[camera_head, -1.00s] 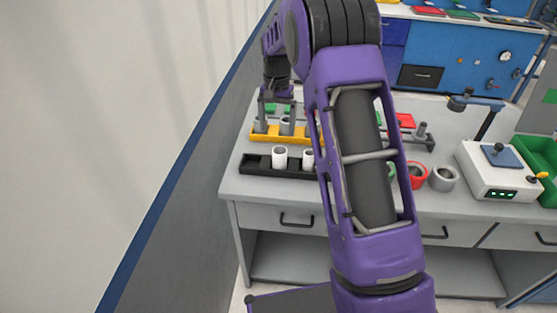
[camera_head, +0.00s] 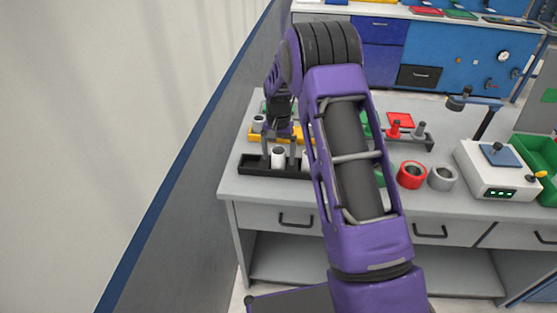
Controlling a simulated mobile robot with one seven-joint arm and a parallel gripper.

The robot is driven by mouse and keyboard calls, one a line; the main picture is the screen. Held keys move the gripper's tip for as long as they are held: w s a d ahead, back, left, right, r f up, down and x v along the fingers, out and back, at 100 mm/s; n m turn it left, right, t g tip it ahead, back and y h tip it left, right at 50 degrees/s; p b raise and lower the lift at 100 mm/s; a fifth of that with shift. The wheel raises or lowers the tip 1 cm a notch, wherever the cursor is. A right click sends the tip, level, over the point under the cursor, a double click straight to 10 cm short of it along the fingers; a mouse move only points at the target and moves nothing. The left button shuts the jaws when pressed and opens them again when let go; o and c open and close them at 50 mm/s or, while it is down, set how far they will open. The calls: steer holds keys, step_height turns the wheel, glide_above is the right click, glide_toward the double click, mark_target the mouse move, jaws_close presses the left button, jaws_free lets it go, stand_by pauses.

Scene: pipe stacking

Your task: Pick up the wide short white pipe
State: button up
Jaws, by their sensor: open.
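A short white pipe (camera_head: 278,160) stands upright in the left half of the black tray (camera_head: 251,164). My gripper (camera_head: 279,149) points down over it with open fingers, one on each side of the pipe's upper part. I cannot tell whether the fingers touch it. A second white pipe (camera_head: 306,161) stands to its right in the same tray, mostly hidden behind my arm.
A red ring (camera_head: 411,175), a grey ring (camera_head: 443,178) and a white device (camera_head: 490,178) are on the right. A wall borders the table's left side.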

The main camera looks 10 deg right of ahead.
steer(key=c, duration=1.4)
steer(key=shift+r, duration=0.15)
steer(key=shift+c, duration=0.2)
